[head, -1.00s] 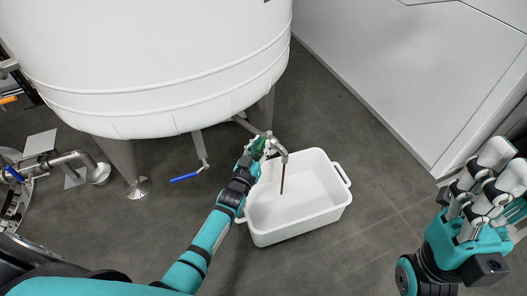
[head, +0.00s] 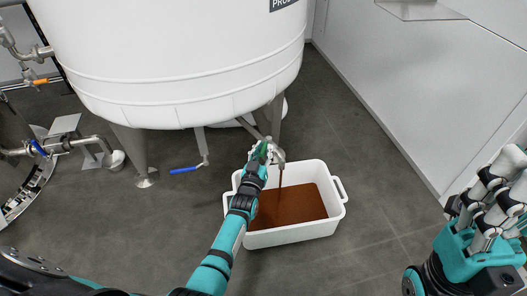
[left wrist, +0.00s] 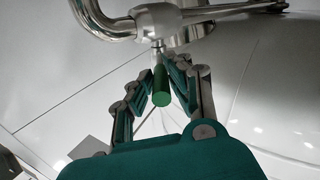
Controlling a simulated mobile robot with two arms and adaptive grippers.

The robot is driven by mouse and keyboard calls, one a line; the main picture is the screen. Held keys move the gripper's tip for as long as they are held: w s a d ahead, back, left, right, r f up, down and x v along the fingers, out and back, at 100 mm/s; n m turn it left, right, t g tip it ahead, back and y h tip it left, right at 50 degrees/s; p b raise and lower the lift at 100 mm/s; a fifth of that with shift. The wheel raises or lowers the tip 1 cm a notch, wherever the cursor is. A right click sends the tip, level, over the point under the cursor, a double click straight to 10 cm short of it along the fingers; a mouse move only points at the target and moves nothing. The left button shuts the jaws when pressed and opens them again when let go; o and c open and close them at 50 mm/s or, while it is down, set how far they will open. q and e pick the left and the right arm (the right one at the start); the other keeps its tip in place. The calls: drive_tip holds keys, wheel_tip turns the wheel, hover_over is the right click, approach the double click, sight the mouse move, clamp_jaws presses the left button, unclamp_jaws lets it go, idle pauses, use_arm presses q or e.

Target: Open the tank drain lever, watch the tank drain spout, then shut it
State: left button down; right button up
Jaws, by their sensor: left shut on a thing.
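The tank drain lever has a green handle (left wrist: 161,88), seen between my left fingers in the left wrist view. My left gripper (head: 262,153) is shut on it, in front of the tank; it also shows in the left wrist view (left wrist: 160,76). The tank drain spout (head: 279,158) is a bent steel pipe just right of the gripper. Brown liquid (head: 280,177) runs from it into the white tub (head: 292,236), whose floor is covered with brown liquid (head: 300,205). My right gripper (head: 493,185) hangs at the right edge, away from the tank; its jaw state is unclear.
The big white tank (head: 180,60) stands on steel legs. A blue-handled valve (head: 185,170) hangs below it. Steel piping (head: 75,143) runs at the left. A pale wall panel (head: 400,90) borders the right. Grey floor (head: 340,265) is clear around the tub.

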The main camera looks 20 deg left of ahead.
use_arm(q)
drive_tip(key=c, duration=1.3)
unclamp_jaws()
drive_tip(key=shift+o, duration=0.2)
drive_tip(key=shift+s+f, duration=0.1)
drive_tip(key=s+d, duration=0.1)
drive_tip(key=s, duration=1)
drive_tip(key=shift+s, duration=0.4)
drive_tip(key=shift+d, duration=0.1)
drive_tip(key=shift+c, duration=0.4)
